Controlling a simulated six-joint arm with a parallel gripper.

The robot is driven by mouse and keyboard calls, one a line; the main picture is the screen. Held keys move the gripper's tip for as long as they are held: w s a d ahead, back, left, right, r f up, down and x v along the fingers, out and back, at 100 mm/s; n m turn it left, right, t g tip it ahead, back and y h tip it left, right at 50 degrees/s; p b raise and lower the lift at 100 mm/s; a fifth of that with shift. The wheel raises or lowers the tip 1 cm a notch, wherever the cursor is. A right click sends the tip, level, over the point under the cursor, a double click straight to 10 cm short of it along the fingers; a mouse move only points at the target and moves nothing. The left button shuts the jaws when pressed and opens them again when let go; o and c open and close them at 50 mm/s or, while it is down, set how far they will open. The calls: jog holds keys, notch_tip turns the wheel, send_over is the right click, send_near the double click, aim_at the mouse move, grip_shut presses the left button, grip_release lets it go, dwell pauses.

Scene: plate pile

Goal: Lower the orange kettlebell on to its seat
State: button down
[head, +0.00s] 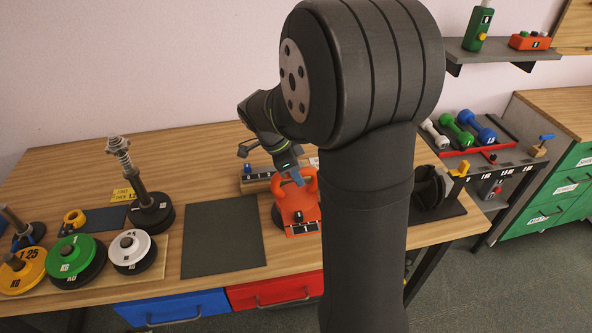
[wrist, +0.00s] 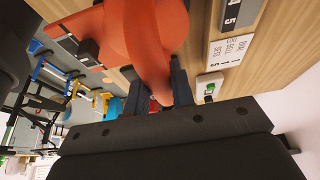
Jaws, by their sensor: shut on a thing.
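The orange kettlebell (head: 297,206) is near the front edge of the wooden table, beside the dark square mat. In the wrist view the kettlebell (wrist: 150,28) fills the top middle, with its handle between the two dark fingers. My gripper (head: 296,178) is above it in the head view and shut on the handle; the fingers also show in the wrist view (wrist: 153,78). A dark round edge (head: 277,215) shows at the kettlebell's left side and may be its seat. I cannot tell whether the kettlebell touches what is under it.
The dark mat (head: 222,238) is bare. Weight plates (head: 76,255) and a spring post (head: 122,155) stand at left. A dumbbell rack (head: 470,150) stands at right. My arm hides part of the table.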

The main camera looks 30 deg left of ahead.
jog(key=c, duration=1.1)
grip_release()
jog(key=shift+c, duration=0.2)
jog(key=shift+f, duration=0.1)
jog(key=v, duration=1.7)
jog(key=shift+r, duration=0.3)
jog(key=shift+f, duration=0.1)
jog(key=x, duration=1.7)
jog(key=shift+f, duration=0.1)
jog(key=shift+a+r, duration=0.1)
jog(key=shift+r, duration=0.1)
